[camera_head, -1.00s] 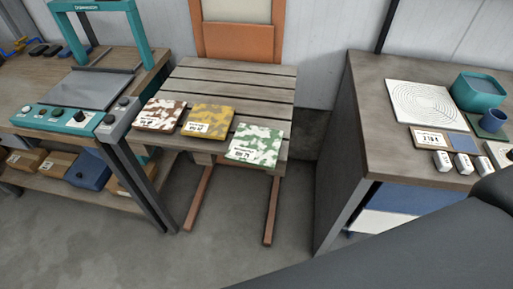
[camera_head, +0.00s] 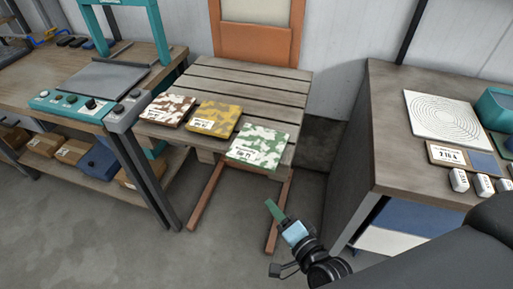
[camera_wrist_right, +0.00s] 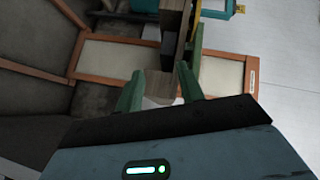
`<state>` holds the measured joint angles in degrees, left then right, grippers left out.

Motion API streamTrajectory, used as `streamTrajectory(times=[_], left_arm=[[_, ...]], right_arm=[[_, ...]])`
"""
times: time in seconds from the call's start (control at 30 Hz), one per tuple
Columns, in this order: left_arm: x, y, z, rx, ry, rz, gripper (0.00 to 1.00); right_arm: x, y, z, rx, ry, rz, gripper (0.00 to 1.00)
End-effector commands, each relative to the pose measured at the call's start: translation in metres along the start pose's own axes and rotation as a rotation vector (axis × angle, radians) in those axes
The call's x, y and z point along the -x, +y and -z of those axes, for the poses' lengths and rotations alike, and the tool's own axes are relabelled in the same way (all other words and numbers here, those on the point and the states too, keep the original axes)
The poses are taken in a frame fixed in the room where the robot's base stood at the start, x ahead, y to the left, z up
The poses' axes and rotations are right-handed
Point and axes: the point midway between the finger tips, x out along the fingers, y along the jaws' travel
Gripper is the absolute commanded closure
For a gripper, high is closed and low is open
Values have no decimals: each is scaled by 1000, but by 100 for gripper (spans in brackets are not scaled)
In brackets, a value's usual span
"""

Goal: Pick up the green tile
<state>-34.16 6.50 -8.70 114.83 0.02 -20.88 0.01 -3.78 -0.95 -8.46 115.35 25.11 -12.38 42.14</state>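The green tile (camera_head: 258,146) is a flat square with a green and white camouflage pattern and a white label. It lies at the front right corner of the slatted wooden table (camera_head: 250,84) in the head view. My right gripper (camera_head: 272,209) is below and in front of the tile, clearly apart from it. In the right wrist view its two green fingers (camera_wrist_right: 160,86) stand apart with nothing visibly held between them. I cannot clearly make out the green tile in that view. My left gripper is not in view.
A yellow tile (camera_head: 214,119) and a brown tile (camera_head: 168,110) lie in a row left of the green one. A teal-framed machine (camera_head: 90,80) stands on the left bench. The right cabinet (camera_head: 385,130) holds a white patterned plate (camera_head: 447,117) and small items.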

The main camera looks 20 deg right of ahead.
Motion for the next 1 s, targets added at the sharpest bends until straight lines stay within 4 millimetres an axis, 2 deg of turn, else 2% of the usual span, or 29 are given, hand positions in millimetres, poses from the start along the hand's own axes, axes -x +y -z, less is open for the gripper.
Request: streamTrajectory(times=[0.03,0.1,0.27,0.47,0.7,1.0], left_arm=[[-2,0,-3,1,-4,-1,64],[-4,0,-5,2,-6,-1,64],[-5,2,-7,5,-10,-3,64],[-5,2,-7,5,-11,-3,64],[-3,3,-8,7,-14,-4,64],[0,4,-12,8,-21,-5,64]], right_arm=[[-13,-15,7,-85,19,49,62],[-25,-34,15,-185,33,105,62],[-36,-57,25,-305,44,171,62],[-38,-59,26,-316,45,177,62],[-59,-63,29,-313,45,178,62],[-72,-62,31,-311,44,176,62]])
